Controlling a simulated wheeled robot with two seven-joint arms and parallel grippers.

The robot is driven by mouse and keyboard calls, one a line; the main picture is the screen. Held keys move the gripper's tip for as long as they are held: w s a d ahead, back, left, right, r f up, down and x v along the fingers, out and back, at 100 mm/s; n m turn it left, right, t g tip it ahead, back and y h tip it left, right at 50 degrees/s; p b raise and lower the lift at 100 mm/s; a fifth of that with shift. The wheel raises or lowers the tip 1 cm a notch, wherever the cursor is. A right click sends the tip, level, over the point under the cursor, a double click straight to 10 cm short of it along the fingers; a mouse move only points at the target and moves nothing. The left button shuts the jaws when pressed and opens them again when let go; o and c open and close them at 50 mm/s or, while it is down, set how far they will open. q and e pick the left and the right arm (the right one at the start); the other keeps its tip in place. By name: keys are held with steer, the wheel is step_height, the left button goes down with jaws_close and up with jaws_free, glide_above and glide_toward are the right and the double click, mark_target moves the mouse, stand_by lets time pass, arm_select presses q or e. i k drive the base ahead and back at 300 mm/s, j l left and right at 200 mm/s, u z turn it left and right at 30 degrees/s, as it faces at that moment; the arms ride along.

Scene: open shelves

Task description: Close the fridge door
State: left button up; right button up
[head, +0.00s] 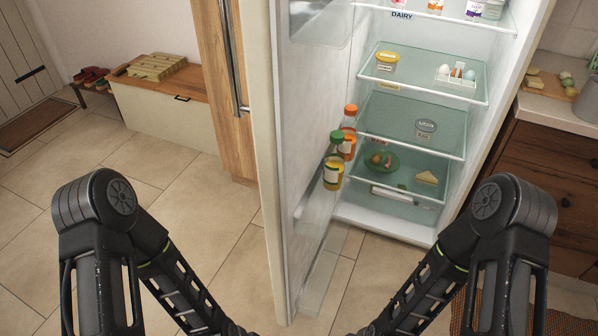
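The fridge door (270,160) stands wide open, swung toward me on the left side of the fridge, its shelved inner face to the right. Its lower shelf holds bottles with green and orange caps (333,172). The lit fridge interior (390,216) shows glass shelves with food. My left and right arms come in from the lower corners, and their forearms run down toward the bottom middle. Both grippers are below the frame edge, so I cannot see their fingers. Neither visible arm part appears to touch the door.
A wooden cabinet with a long metal handle (236,60) stands behind the door. A low bench (165,105) is at the left. A wooden drawer unit (545,185) with a counter is right of the fridge. Tiled floor (195,190) is clear at the left.

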mark_target(298, 54)
steer(key=i+j+z, duration=0.3)
steer(key=j, duration=0.35)
steer(key=j+z, duration=0.35)
steer(key=j, duration=0.35)
steer(key=i+j+z, duration=0.1)
steer(key=j+z, duration=0.2)
steer(key=j, duration=0.45)
steer(key=i+j+z, duration=0.3)
steer(key=k+u, duration=0.2)
steer(key=u, duration=0.2)
steer(key=k+u, duration=0.15)
steer(key=u, duration=0.2)
steer(key=k+j+u, duration=0.1)
steer(key=u, duration=0.3)
steer(key=k, duration=0.05)
